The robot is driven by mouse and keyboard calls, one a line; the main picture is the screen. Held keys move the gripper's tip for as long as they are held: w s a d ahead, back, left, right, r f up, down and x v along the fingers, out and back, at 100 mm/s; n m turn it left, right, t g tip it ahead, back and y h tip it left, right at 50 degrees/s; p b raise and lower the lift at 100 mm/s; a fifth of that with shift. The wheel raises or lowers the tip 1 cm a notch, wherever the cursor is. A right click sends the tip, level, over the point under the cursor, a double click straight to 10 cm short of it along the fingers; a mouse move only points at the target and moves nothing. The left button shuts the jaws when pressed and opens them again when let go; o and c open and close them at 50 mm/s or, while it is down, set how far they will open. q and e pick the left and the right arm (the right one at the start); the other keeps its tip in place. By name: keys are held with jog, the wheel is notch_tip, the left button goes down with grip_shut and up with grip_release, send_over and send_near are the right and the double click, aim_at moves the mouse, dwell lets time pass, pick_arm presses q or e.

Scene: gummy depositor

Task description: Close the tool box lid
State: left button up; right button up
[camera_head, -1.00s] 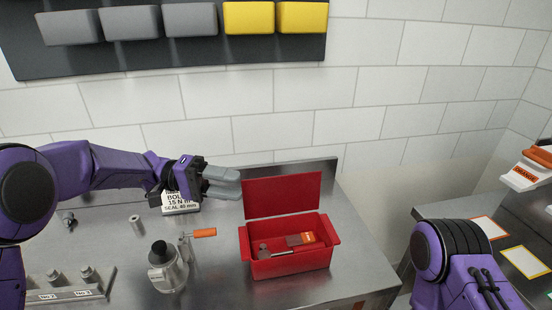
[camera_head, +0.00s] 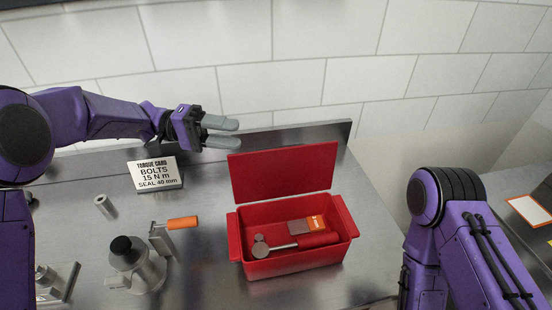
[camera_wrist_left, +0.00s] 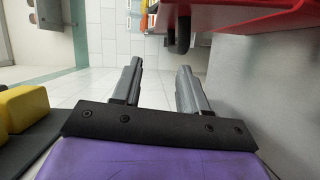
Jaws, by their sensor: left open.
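The red tool box (camera_head: 290,262) stands on the steel bench, right of centre in the head view. Its red lid (camera_head: 284,172) is up, standing at the back edge of the box. Inside lie a tool with a round metal head and red handle (camera_head: 318,240) and an orange-and-brown item (camera_head: 308,225). My left gripper (camera_head: 236,133) is open and empty, just behind and above the lid's upper left corner. In the left wrist view its fingers (camera_wrist_left: 158,85) are apart with nothing between them, and a red surface (camera_wrist_left: 240,18) shows at the top. My right gripper is hidden; only the right arm shows.
A torque card (camera_head: 155,173) stands on the bench left of the box. A metal canister with a black cap (camera_head: 135,265), an orange-handled tool (camera_head: 182,223) and a small cylinder (camera_head: 105,207) are also left of it. A tiled wall rises behind the bench (camera_head: 200,250).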

aim_at(275, 151)
pick_arm(q)
jog(key=d+f, duration=0.1)
jog(key=d, duration=0.2)
jog(key=s+d+f, duration=0.1)
jog(key=d, duration=0.2)
jog(key=d+f+p, duration=0.1)
jog(key=d, duration=0.2)
jog(key=shift+s+d, duration=0.15)
jog(key=shift+s, duration=0.05)
jog(key=shift+s+d+f, duration=0.1)
jog(key=shift+d+f, duration=0.05)
jog(key=shift+d, duration=0.4)
grip_shut()
pick_arm(e)
jog(key=shift+w+r, duration=0.15)
